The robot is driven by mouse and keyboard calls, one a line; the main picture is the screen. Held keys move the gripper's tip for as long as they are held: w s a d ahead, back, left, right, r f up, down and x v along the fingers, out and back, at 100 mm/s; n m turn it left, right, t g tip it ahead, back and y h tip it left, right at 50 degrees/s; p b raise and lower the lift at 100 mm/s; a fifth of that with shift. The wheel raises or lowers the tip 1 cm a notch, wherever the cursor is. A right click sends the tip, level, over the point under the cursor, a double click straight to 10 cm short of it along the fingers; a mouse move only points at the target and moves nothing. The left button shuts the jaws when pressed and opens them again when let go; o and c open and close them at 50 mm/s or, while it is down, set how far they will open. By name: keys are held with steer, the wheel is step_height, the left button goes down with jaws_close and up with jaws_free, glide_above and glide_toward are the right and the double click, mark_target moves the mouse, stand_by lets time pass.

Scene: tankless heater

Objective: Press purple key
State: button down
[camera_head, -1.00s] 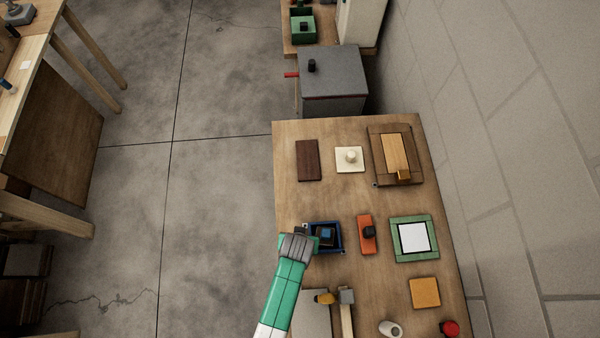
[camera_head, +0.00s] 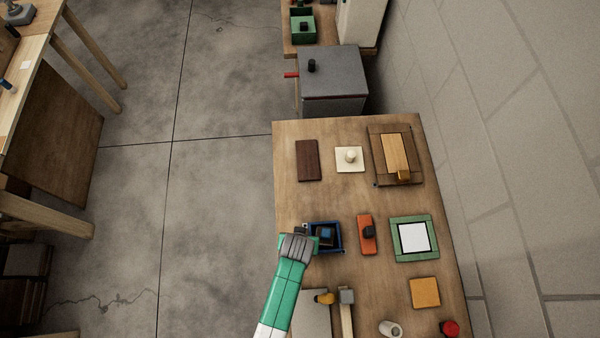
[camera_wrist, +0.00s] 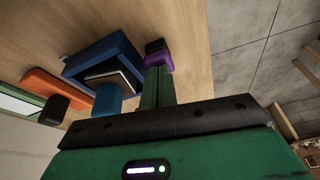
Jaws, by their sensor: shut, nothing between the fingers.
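The purple key (camera_wrist: 160,56), a small block with a black part, sits on the wooden table near its edge in the wrist view. My gripper (camera_wrist: 157,68) is shut and empty, its green fingers ending right at the key. I cannot tell whether they touch or press it. In the head view my gripper (camera_head: 299,240) is at the table's left edge, beside the blue tray, and the key is not clearly visible there.
The blue tray (camera_head: 341,238) with a blue-and-black block is just right of my gripper. An orange block (camera_head: 366,246) with a black knob and a green-framed white panel (camera_head: 413,238) lie farther right. Bare table (camera_head: 330,205) lies above the tray.

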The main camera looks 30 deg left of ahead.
steer(key=shift+f, duration=0.15)
stand_by(0.3)
steer(key=shift+f+b, duration=0.25)
steer(key=shift+b, duration=0.1)
step_height(320, 180, up, 6)
steer(key=p, duration=0.6)
steer(key=shift+r, duration=0.15)
steer(key=v, duration=0.7)
steer(key=shift+r, duration=0.25)
steer(key=shift+s+d, duration=0.1)
